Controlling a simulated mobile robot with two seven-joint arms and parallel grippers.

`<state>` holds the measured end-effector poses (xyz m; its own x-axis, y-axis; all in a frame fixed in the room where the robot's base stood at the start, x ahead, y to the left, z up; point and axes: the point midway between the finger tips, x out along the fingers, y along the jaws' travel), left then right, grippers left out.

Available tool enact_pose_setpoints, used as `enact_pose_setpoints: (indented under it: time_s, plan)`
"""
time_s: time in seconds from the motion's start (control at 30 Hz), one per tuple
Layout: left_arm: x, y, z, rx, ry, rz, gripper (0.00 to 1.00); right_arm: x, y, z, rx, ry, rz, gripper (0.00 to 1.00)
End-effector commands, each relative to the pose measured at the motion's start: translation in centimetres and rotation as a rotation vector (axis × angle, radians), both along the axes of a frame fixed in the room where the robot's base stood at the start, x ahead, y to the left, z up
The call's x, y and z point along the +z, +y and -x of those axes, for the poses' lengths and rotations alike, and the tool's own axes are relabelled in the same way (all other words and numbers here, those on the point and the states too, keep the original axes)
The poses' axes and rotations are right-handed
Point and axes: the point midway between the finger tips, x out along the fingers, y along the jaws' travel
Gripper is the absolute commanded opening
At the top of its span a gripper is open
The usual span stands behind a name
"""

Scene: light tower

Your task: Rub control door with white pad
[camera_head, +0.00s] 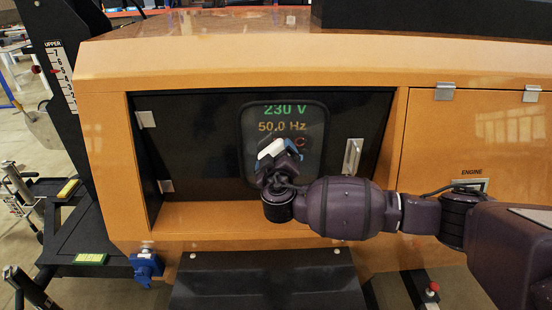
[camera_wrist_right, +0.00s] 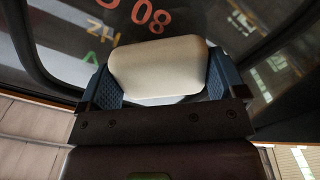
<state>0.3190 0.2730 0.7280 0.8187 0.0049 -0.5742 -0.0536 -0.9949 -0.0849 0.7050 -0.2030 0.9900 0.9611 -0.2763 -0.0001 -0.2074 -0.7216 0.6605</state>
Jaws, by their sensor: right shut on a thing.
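The control door (camera_head: 195,140) is a dark panel set in the orange housing, with a display window (camera_head: 285,117) reading 230 V and 50.0 Hz. My right gripper (camera_head: 279,160) is in front of the lower part of the window. It is shut on the white pad (camera_head: 271,149). In the right wrist view the white pad (camera_wrist_right: 158,70) sits between the blue fingers of the right gripper (camera_wrist_right: 160,88), with the window and its digits behind it. I cannot tell whether the pad touches the window. My left gripper is not in view.
A metal handle (camera_head: 352,156) is on the door's right side, and hinges (camera_head: 146,119) are on its left. The orange frame's lower ledge (camera_head: 220,215) lies below the door. An orange engine panel (camera_head: 480,135) is to the right. A blue socket (camera_head: 146,267) sticks out at lower left.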

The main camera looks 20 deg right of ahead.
Motion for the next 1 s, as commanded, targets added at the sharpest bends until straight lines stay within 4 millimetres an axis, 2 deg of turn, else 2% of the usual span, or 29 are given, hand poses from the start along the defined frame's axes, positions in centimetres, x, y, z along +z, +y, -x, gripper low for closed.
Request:
enact_pose_setpoints:
  time_s: [1.0]
  plan:
    - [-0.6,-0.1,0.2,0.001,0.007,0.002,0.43,0.1,-0.8,-1.2,-0.002,-0.001,-0.001,0.71]
